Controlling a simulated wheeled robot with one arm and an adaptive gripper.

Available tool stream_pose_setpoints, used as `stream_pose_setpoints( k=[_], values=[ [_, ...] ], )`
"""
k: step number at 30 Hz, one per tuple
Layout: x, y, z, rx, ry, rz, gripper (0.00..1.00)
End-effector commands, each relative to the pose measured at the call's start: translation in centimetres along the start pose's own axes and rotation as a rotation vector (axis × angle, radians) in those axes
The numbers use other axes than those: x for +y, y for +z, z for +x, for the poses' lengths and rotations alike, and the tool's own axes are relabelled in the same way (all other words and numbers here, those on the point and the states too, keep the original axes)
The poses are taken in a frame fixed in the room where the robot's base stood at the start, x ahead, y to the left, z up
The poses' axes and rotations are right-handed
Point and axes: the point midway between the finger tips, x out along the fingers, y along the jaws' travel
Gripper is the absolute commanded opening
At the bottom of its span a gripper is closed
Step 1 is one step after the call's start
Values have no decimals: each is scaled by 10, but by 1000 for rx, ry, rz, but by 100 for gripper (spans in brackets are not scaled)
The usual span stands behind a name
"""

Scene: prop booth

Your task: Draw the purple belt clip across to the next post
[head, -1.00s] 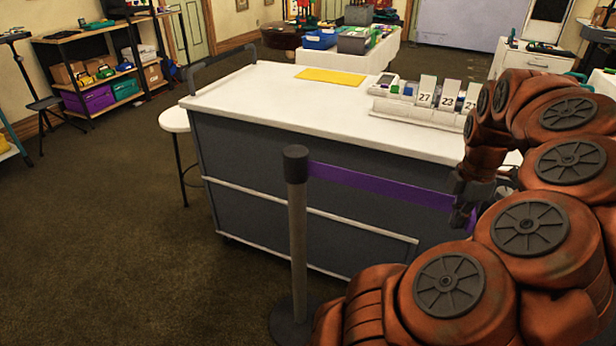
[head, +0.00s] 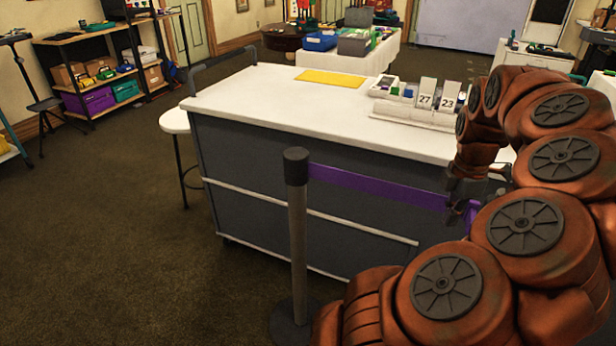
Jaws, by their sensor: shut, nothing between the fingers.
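A grey post (head: 298,230) with a dark cap stands in front of the counter. The purple belt (head: 375,188) runs from its top to the right, sloping slightly down in the picture, to my gripper (head: 459,214). A bit of purple also shows just right of the fingers. My gripper is shut, with its fingers at the belt in the picture; whether they touch it I cannot tell. The belt's clip and far end are not clearly visible. No second post can be seen; my arm covers the area at the right.
A grey counter with a white top (head: 260,95) stands behind the belt, with a yellow sheet (head: 330,76) and a number-card holder (head: 425,108) on it. A white stool (head: 174,121) is at its left end.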

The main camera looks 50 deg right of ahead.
Motion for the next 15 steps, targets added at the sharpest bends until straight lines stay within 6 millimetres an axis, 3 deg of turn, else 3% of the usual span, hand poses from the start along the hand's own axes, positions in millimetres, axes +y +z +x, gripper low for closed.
stream_pose_setpoints(
  k=[15],
  values=[
    [0, 0, -45, 0, 1, 1, 0]
  ],
)
